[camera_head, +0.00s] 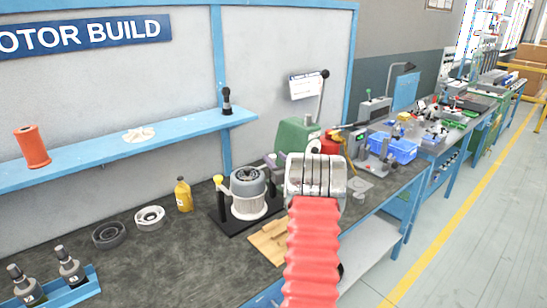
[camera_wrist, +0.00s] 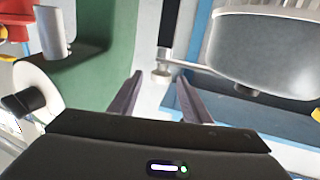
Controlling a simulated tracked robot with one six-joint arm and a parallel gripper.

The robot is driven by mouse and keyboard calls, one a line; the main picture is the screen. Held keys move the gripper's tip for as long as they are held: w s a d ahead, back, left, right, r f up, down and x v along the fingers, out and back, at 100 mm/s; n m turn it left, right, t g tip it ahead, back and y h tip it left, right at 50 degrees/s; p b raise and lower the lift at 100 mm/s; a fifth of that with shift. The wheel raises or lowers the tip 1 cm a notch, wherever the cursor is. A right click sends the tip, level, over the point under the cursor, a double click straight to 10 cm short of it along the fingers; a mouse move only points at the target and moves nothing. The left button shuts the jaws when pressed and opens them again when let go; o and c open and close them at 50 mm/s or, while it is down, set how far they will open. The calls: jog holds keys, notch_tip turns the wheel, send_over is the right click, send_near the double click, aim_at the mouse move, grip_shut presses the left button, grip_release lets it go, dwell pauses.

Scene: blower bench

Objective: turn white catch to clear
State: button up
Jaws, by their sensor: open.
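I cannot single out the white catch for certain. In the wrist view, a white round piece with a black knob (camera_wrist: 36,88) shows at the left, beside a green machine body. A dark rod with a metal end (camera_wrist: 163,70) hangs between and beyond my fingertips; I cannot tell whether they touch it. My gripper (camera_wrist: 159,77) is open, its two dark fingers apart with nothing seen held. The grey motor housing (camera_head: 248,184) sits on a black base left of my arm; a grey rounded body (camera_wrist: 265,48) shows at the upper right in the wrist view.
A green press (camera_head: 293,136) with a tall lever stands behind my arm. A blue bin (camera_head: 398,150) is to the right. A blue shelf (camera_head: 100,152) runs along the wall.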

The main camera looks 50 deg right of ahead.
jog(key=shift+x, duration=1.2)
grip_shut()
